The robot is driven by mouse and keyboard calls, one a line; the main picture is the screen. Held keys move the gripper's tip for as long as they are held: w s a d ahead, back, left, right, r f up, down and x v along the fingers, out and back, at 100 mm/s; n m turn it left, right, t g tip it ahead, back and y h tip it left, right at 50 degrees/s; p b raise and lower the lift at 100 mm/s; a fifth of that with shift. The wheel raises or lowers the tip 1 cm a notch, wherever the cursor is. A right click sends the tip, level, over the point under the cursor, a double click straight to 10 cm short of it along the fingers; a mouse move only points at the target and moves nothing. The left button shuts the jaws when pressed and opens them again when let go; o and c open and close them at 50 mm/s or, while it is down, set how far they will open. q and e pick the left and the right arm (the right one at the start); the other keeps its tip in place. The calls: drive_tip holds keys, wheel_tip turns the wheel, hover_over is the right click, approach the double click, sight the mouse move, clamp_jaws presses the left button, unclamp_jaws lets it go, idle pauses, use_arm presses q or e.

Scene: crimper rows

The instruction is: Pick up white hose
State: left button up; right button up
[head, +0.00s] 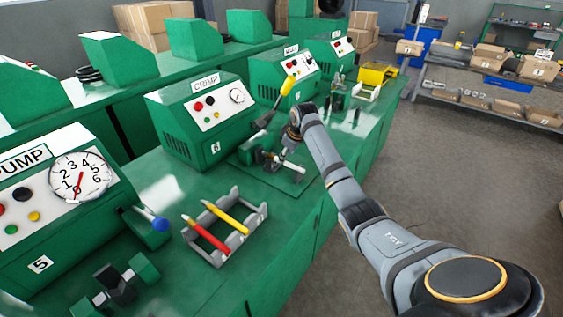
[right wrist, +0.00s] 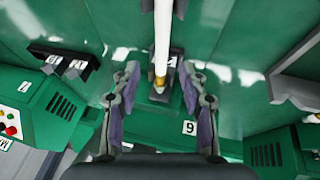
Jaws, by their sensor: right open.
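The white hose (right wrist: 163,35) runs down from the top edge of the right wrist view and ends in a brass-coloured fitting (right wrist: 160,79) near a dark block. A short white length of it (head: 293,167) shows in the head view over the green plate in front of the CRIMP machine marked 6. My right gripper (right wrist: 160,88) is open, its two fingers on either side of the hose end, with gaps to it. In the head view my right gripper (head: 278,160) is small and partly hidden by its wrist. My left gripper is not in view.
A grey rack (head: 262,209) holds a red hose (head: 208,235) and a yellow hose (head: 226,217). The PUMP machine (head: 70,215) is at left. Bench space between rack and plate is clear.

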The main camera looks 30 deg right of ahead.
sight(267, 154)
drive_tip(key=x, duration=0.5)
drive_tip(key=shift+w+a+r, duration=0.1)
drive_tip(key=shift+w+a, duration=0.2)
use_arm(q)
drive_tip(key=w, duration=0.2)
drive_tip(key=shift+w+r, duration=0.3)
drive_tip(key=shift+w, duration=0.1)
use_arm(e)
drive_tip(key=shift+s+r, duration=0.15)
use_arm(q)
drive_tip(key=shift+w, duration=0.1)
use_arm(e)
drive_tip(key=shift+f+p, duration=0.25)
drive_tip(key=shift+p, duration=0.2)
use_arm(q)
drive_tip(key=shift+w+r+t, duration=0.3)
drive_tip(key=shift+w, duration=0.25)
